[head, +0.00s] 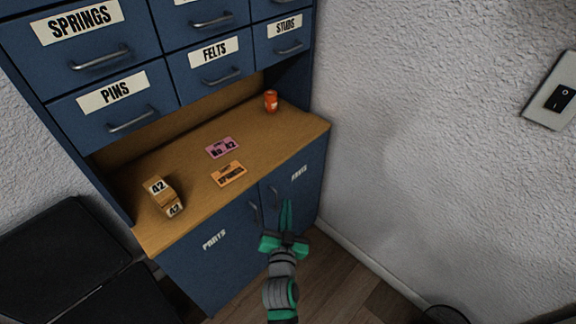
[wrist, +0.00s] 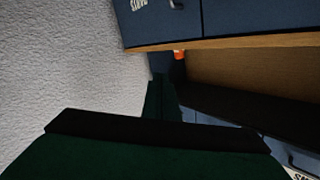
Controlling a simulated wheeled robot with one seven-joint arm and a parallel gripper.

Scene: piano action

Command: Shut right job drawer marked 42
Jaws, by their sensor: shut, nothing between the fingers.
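A small wooden box (head: 165,199) stands at the left end of the wooden counter (head: 195,150). It bears one 42 label on its upper part and another on a lower part that juts toward the counter's front edge. I cannot tell if that part is an open drawer. My gripper (head: 287,204) is shut and empty, in front of the right lower cabinet door, well to the right of the box. Its dark green fingers (wrist: 161,100) also show in the wrist view, where the box is not seen.
A pink card (head: 222,147) reading No 42, an orange card (head: 229,174) and an orange can (head: 271,101) are on the counter. Blue labelled drawers (head: 115,95) with handles overhang its back. A white wall (head: 420,120) bounds the right side.

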